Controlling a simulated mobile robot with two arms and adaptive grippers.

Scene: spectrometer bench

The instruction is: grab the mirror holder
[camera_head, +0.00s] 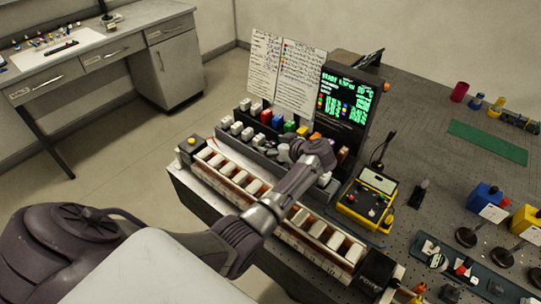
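I cannot tell for certain which item is the mirror holder. My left arm reaches in from the left across the white-block rack. My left gripper (315,154) is over the row of coloured pieces in front of the screen, far left of both mounts. Its fingers are too small and dark to tell open from shut. My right gripper is out of view.
A rack of white blocks (230,172) runs along the bench's front edge. A lit screen (346,101) and paper sheets stand behind my gripper. A yellow control box (367,199) is to its right. A green mat (488,141) lies farther back. The perforated bench top (428,105) is clear in places.

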